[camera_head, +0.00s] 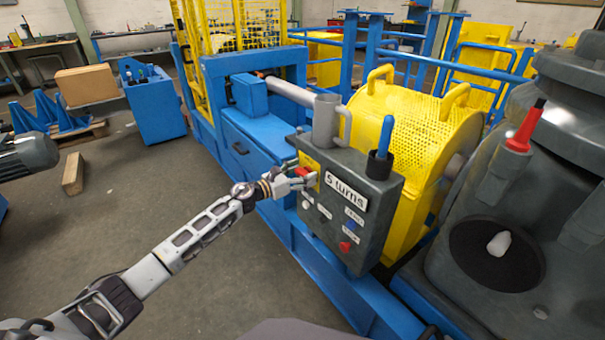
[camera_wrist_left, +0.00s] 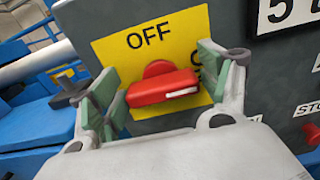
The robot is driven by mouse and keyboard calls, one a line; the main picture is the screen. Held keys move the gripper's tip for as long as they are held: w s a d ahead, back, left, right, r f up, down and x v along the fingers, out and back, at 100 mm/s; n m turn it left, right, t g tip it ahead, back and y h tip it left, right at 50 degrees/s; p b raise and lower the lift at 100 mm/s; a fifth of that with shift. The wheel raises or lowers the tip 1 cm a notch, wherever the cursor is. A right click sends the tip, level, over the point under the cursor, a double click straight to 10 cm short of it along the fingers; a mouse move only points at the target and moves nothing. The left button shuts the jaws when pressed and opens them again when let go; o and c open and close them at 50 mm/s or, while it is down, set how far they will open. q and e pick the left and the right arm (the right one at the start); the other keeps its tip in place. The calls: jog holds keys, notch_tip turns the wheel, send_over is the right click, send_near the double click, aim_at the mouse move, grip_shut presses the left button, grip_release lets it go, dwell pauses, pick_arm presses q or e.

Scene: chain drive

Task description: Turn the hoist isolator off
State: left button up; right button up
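The red isolator handle (camera_wrist_left: 162,88) sits on a yellow plate (camera_wrist_left: 119,50) marked OFF at the top. The handle lies nearly level, with its white mark at the right end, toward a second label partly hidden by a finger. My left gripper (camera_wrist_left: 160,86) is open, with one green-padded finger at each end of the handle; I cannot tell whether the pads touch it. In the head view, my left gripper (camera_head: 298,182) is at the upper left of the grey control box (camera_head: 371,190), partly covering the red handle (camera_head: 303,171). My right gripper is not in view.
The box also carries a "5 turns" label (camera_head: 346,191), smaller labels and a red button (camera_head: 345,246). A blue handle (camera_head: 385,135) stands upright on top, beside a grey cylinder (camera_head: 326,120). A yellow perforated guard (camera_head: 415,130) is behind. Open floor lies to the left.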

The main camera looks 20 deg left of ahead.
pick_arm(q)
jog(key=c, duration=0.6)
jog(key=shift+c, duration=0.2)
